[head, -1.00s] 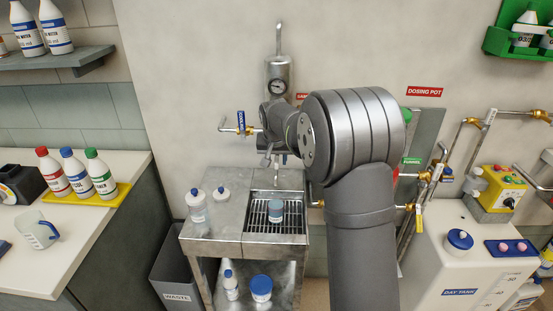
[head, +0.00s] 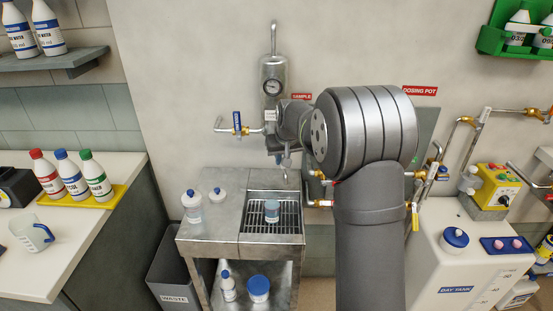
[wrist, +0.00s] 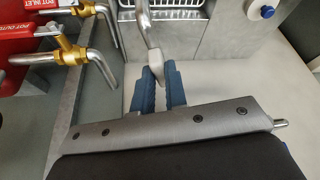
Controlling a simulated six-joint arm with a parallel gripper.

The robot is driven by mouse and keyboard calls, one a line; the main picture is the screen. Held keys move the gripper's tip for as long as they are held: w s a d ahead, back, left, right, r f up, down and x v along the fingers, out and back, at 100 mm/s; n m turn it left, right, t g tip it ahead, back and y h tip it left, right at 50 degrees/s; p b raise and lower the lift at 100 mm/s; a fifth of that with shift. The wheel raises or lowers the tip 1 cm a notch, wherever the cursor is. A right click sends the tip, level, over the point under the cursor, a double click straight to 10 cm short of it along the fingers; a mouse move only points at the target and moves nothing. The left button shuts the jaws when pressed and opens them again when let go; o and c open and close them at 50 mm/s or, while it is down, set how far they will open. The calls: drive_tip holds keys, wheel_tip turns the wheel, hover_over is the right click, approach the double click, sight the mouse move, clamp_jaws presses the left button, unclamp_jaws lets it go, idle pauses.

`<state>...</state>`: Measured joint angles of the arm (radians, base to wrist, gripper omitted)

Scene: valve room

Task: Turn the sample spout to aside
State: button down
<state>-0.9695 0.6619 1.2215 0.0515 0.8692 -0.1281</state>
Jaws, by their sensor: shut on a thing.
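The sample spout (wrist: 145,28) is a bent metal pipe with a pale grip piece (wrist: 156,64) in the wrist view. My gripper (wrist: 158,75) has its blue fingers shut on that pale piece. In the head view my gripper (head: 281,157) is at the wall below the gauge pot (head: 274,80), and the spout's lower end (head: 286,177) shows just under it. The spout hangs over the grated drain of the steel stand (head: 208,236), apparently to the right of the small blue-labelled beaker (head: 271,212). My wrist hides the spout's upper part.
A blue-handled valve (head: 238,126) sticks out left of my wrist. Brass valves (head: 415,215) and pipes stand to the right above the day tank (head: 445,270). In the wrist view brass fittings (wrist: 72,52) are close on the left.

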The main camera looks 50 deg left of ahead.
drive_tip(key=shift+w+d+n+g, duration=0.25)
drive_tip(key=shift+w+n, duration=0.3)
drive_tip(key=shift+n, duration=0.1)
drive_tip(key=shift+w+d+n+g, duration=0.2)
drive_tip(key=shift+w+n+g, duration=0.05)
drive_tip(key=shift+w+n, duration=0.35)
drive_tip(key=c, duration=1.4)
unclamp_jaws()
drive_tip(key=shift+c, duration=0.2)
drive_tip(key=v, duration=1.7)
drive_tip(key=shift+d, duration=0.45)
drive_tip(key=shift+s, duration=0.15)
